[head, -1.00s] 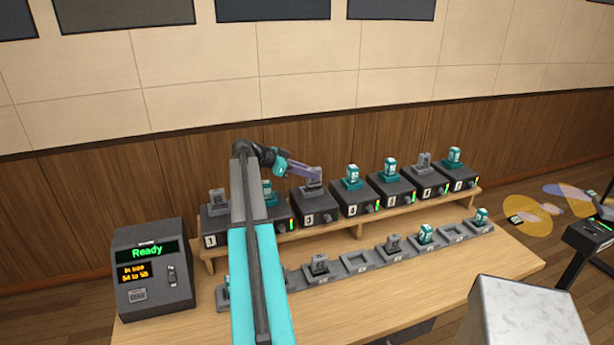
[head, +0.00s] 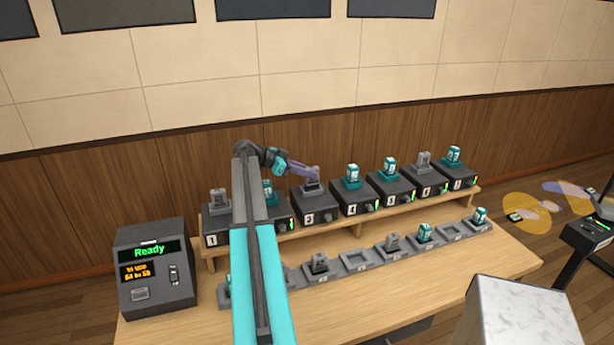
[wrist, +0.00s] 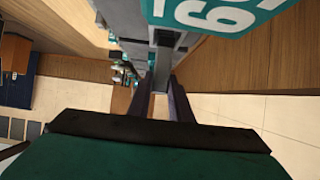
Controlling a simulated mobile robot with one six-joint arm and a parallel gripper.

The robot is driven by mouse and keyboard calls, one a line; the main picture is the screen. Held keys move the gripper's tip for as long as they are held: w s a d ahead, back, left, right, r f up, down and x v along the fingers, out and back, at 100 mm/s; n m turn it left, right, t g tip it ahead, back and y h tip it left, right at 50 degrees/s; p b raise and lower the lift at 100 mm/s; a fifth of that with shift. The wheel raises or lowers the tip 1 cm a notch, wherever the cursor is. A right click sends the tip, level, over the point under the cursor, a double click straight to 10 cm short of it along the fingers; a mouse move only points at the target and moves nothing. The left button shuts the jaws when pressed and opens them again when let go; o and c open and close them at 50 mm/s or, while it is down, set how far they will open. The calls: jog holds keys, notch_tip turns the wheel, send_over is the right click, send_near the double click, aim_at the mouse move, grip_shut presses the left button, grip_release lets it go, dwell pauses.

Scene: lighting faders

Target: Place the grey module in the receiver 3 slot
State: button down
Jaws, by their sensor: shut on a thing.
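The grey module (head: 313,173) is upright at the top of receiver 3 (head: 316,206), in line with its slot. I cannot tell whether it is fully seated. My gripper (head: 307,174) reaches it from the upper left and is shut on it. In the wrist view my two dark fingers (wrist: 165,92) close on a narrow grey part of the module (wrist: 161,72). The fingers and the steep view hide most of the module's lower end there.
A tray row (head: 356,260) of modules and empty places lies in front. A console reading Ready (head: 152,265) stands at left.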

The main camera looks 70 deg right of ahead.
jog(key=shift+f+p, duration=0.35)
jog(key=shift+f, duration=0.7)
jog(key=shift+f, duration=0.1)
jog(key=c, duration=1.6)
grip_release()
jog(key=shift+r, duration=0.2)
jog(key=shift+w+a, duration=0.25)
jog(key=b+v, duration=0.3)
jog(key=v, duration=0.8)
jog(key=shift+w+a+r+b, duration=0.1)
jog(key=shift+a+b, duration=0.05)
jog(key=shift+b, duration=0.2)
